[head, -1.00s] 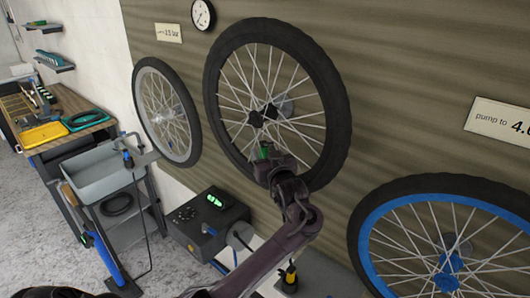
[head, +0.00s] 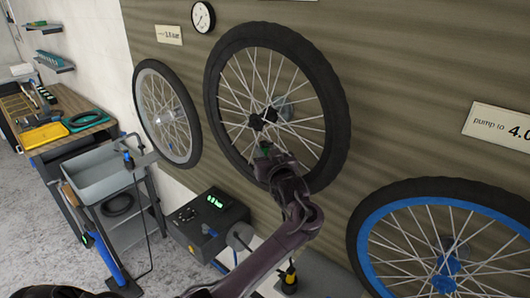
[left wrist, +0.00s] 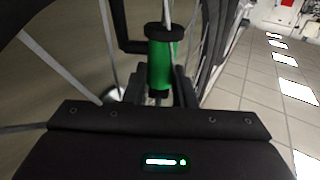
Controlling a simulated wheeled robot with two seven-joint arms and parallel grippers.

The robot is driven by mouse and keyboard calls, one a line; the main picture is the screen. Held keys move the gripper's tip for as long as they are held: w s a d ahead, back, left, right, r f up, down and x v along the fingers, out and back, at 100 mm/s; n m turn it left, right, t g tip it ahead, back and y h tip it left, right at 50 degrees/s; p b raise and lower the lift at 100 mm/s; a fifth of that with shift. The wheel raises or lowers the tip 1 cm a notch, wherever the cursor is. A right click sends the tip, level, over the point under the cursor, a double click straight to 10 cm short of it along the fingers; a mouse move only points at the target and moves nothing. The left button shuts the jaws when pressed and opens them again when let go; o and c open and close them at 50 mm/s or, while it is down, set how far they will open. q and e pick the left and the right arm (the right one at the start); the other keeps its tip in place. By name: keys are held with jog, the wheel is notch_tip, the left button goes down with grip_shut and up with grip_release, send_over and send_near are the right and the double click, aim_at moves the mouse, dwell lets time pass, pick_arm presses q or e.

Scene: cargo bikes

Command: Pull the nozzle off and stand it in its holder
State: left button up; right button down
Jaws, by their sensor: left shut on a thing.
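My left gripper (head: 266,152) is at the lower inner rim of the middle black-tyred wheel (head: 338,130), among its spokes. In the left wrist view its jaws (left wrist: 160,98) are shut on the green nozzle (left wrist: 160,64), which has a black collar on top. In the head view only a small dark green bit of the nozzle (head: 265,151) shows above the gripper. Whether the nozzle is still on the valve I cannot tell. I cannot make out its holder for certain. My right gripper is not in view.
A dark box with a green display (head: 216,201) stands below the wheels. A yellow-and-black object (head: 289,279) stands near my forearm. A blue-rimmed wheel (head: 365,228) is at right, a grey-rimmed wheel (head: 139,95) at left. A grey basin (head: 95,190) and workbench (head: 85,131) are further left.

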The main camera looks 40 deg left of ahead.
pick_arm(q)
jog(key=shift+r, duration=0.3)
jog(key=shift+o, duration=0.3)
jog(key=o, duration=1)
jog(key=shift+f, duration=0.1)
jog(key=shift+s+d+f, duration=0.1)
jog(key=shift+s+d, duration=0.1)
jog(key=shift+d, duration=0.1)
jog(key=b+v, duration=0.3)
jog(key=v, duration=0.4)
jog(key=shift+s, duration=0.1)
